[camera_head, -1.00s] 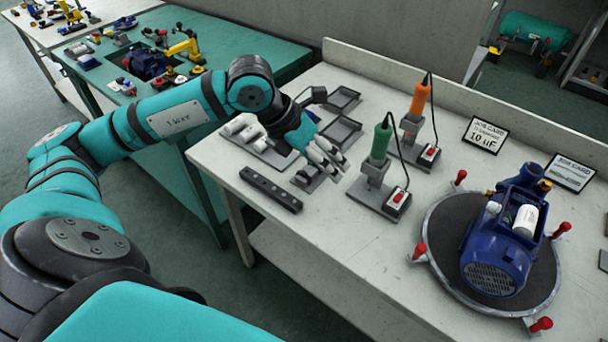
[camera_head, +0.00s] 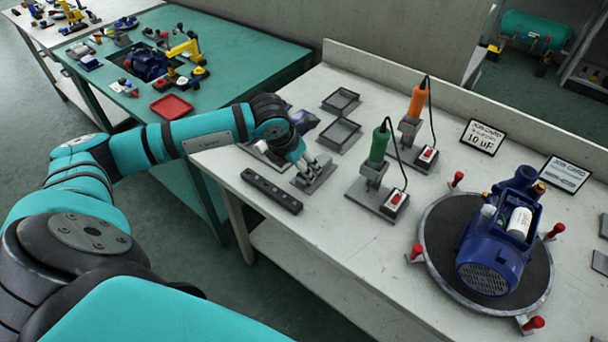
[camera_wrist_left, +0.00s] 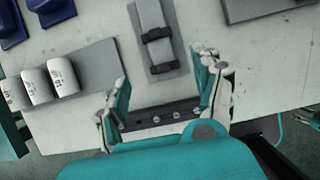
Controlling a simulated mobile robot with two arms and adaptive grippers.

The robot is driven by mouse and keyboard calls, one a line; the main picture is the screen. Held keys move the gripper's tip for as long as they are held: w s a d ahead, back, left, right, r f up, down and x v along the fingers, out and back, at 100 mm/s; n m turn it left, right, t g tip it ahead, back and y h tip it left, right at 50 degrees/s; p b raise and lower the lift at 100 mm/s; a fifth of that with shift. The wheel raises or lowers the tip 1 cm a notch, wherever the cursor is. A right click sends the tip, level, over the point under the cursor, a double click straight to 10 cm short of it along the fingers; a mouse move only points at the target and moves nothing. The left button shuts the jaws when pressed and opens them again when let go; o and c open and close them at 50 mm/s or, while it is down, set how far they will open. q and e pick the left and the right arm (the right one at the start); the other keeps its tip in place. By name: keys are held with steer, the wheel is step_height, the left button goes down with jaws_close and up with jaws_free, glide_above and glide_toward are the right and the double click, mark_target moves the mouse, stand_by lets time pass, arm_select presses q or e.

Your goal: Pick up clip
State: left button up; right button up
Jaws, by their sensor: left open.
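Two small black clips sit on a grey holder plate (camera_wrist_left: 179,72) in the left wrist view, one clip (camera_wrist_left: 155,34) farther out and one clip (camera_wrist_left: 163,69) nearer my fingers. The same plate (camera_head: 322,183) lies on the white bench in the head view, where my fingers largely cover the clips. My left gripper (camera_wrist_left: 163,88) is open, its fingers spread to either side of the plate's near end. In the head view the left gripper (camera_head: 309,168) is just above the plate.
A black bar (camera_head: 270,190) lies close in front of the plate. Empty trays (camera_head: 340,135) lie behind.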

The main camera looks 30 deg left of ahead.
arm_select(q)
steer(key=shift+w+d+f, duration=0.1)
steer(key=shift+f, duration=0.25)
steer(key=p+x, duration=0.1)
steer(key=x, duration=0.2)
steer(key=shift+w+d+f, duration=0.1)
steer(key=shift+d+f, duration=0.1)
steer(key=shift+f, duration=0.1)
steer(key=shift+w+f, duration=0.15)
steer(key=shift+f, duration=0.2)
steer(key=shift+c, duration=0.2)
steer(key=c, duration=0.8)
